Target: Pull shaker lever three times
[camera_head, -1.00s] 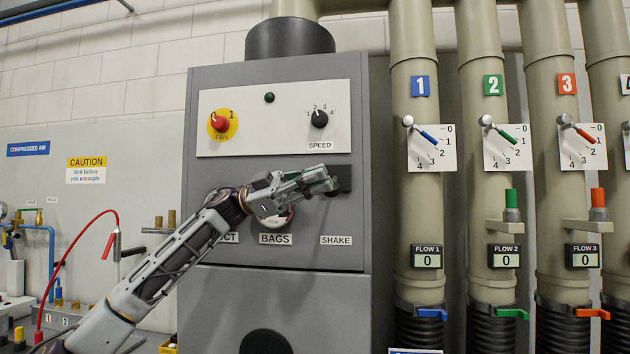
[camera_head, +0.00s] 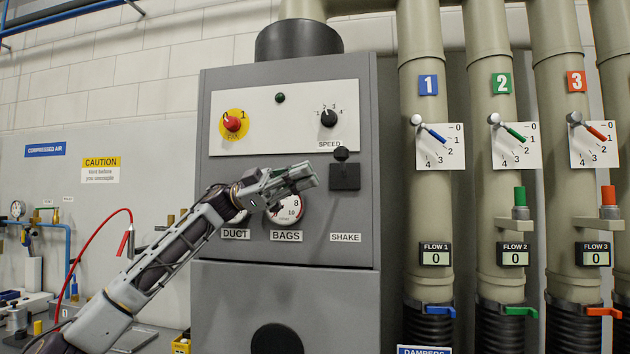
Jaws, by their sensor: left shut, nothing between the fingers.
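The shaker lever (camera_head: 341,153) is a short dark lever with a round knob, pointing up from a black square mount (camera_head: 345,177). The mount sits above the SHAKE label (camera_head: 345,237) on the right of the grey cabinet's front. My left gripper (camera_head: 314,176) is shut and empty. It is just left of the lever and looks apart from it, in front of the BAGS gauge (camera_head: 293,209), which it partly covers. My right gripper is not in view.
The grey cabinet (camera_head: 230,300) also carries a red FAN knob (camera_head: 232,124) and a black SPEED knob (camera_head: 328,118). Pipes with numbered dampers (camera_head: 428,133) stand to the right. A red hose (camera_head: 97,228) curves at the left.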

